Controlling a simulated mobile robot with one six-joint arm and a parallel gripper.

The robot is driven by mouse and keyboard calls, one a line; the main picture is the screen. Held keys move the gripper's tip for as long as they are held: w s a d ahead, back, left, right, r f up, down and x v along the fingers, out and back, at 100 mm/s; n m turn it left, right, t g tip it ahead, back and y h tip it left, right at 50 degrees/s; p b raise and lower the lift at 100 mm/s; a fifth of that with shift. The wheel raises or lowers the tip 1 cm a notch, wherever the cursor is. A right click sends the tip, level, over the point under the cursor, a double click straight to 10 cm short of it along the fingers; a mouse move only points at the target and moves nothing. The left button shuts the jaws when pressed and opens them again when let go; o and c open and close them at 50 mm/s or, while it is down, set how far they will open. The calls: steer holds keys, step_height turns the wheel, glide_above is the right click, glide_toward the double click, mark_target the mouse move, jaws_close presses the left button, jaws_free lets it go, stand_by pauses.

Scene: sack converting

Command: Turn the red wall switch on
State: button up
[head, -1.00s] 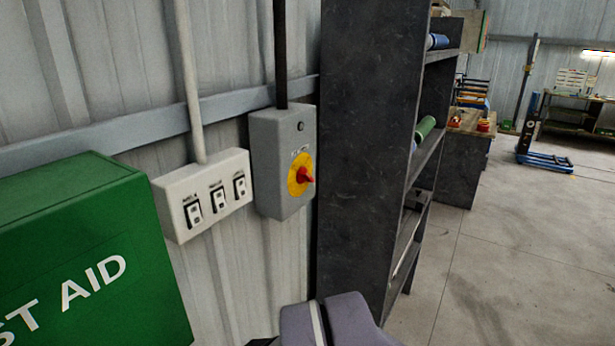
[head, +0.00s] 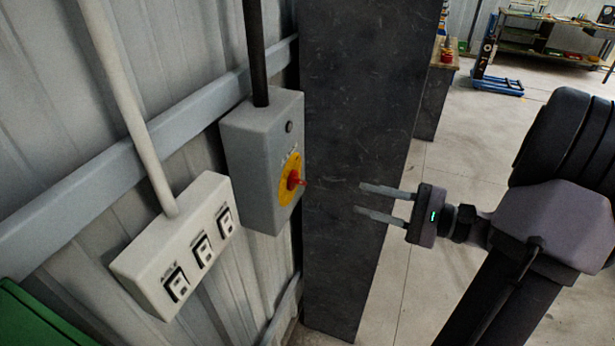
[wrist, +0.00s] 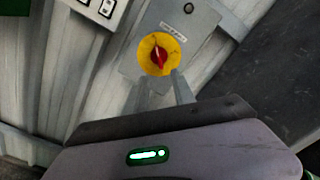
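The red switch (head: 294,180) is a rotary knob on a round yellow plate, on the front of a grey box (head: 255,150) fixed to the corrugated wall. In the wrist view the red knob (wrist: 159,57) shows ahead of the fingers, its pointer tilted on the yellow disc. My gripper (head: 362,199) is to the right of the knob in the head view, its two fingers apart and pointing left at the box. The fingers are empty, with a gap between them and the knob. The label above the knob is too blurred to read.
A white panel with several rocker switches (head: 180,245) is left of the grey box. A green box (head: 30,320) is at the lower left.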

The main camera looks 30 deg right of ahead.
mark_target(304, 184)
steer(key=x, duration=1.2)
steer(key=shift+w+a, duration=0.25)
steer(key=shift+a, duration=0.05)
jaws_close()
